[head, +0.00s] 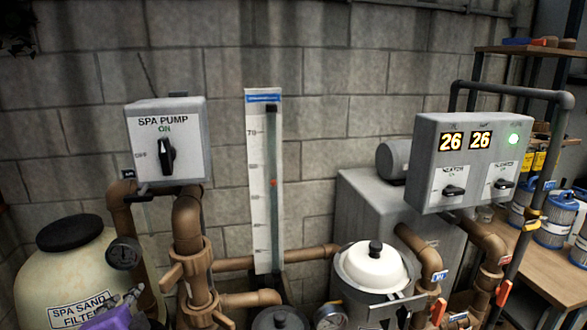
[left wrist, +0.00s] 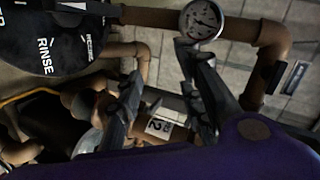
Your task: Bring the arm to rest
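My left gripper (head: 132,294) shows at the lower left of the head view, in front of the spa sand filter (head: 62,265). Only its grey fingers and part of its purple body are in the picture. In the left wrist view its two fingers (left wrist: 160,68) stand apart with nothing held between them. Brown pipes and a small tag lie behind the fingers. My right gripper is in neither view.
A spa pump switch box (head: 165,140) hangs on the block wall above brown pipes (head: 188,235). A control box (head: 468,160) reading 26 and 26 stands right. A white-lidded pot (head: 375,268) is at centre right. A round gauge (left wrist: 200,20) sits close beyond the fingers.

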